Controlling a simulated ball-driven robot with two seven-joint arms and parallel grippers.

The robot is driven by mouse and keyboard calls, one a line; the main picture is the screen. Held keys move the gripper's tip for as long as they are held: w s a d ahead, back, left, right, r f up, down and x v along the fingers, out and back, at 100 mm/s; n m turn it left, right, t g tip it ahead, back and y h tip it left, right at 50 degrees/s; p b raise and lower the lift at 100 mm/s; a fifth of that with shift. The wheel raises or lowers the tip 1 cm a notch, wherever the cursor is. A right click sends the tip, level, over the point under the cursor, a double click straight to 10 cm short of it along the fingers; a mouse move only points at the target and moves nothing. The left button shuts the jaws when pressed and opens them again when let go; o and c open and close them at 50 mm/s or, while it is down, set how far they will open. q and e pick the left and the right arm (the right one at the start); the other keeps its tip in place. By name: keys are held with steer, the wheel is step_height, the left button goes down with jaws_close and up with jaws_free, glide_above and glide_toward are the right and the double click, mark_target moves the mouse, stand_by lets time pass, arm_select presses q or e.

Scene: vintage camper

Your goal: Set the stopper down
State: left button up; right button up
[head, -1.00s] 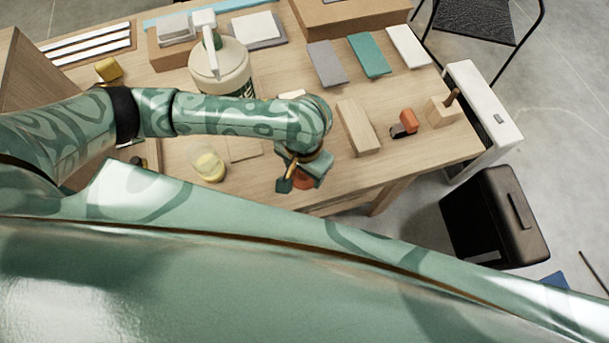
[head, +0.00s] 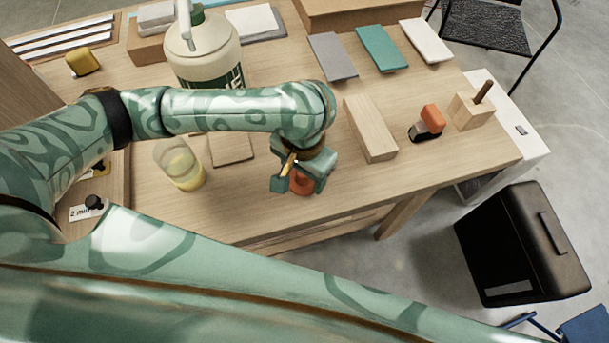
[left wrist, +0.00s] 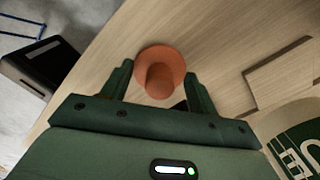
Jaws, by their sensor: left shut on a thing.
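The stopper (head: 302,184) is orange-red, with a wide round flange and a narrower stem. In the head view it shows just below my left gripper (head: 299,180), over the front part of the wooden table, partly hidden by the fingers. In the left wrist view the stopper (left wrist: 162,58) shows between the two fingers of the left gripper (left wrist: 159,76), which is shut on it. The wooden tabletop is behind it; I cannot tell whether the stopper touches it. My right gripper is not in view.
A clear glass with yellow contents (head: 180,166) and a thin wooden square (head: 232,149) stand left of the gripper. A wooden block (head: 370,128) and an orange-and-black item (head: 428,121) lie right. A large jug (head: 208,55) stands behind the arm. The table's front edge is close.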

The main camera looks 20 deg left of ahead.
arm_select(q)
steer(key=shift+r, duration=0.15)
steer(key=o, duration=1.1)
steer(key=shift+f, duration=0.2)
step_height(320, 180, up, 12)
steer(key=p, duration=0.6)
steer(key=shift+s+r+p, duration=0.1)
steer(key=shift+r+p, duration=0.05)
steer(key=shift+p, duration=0.2)
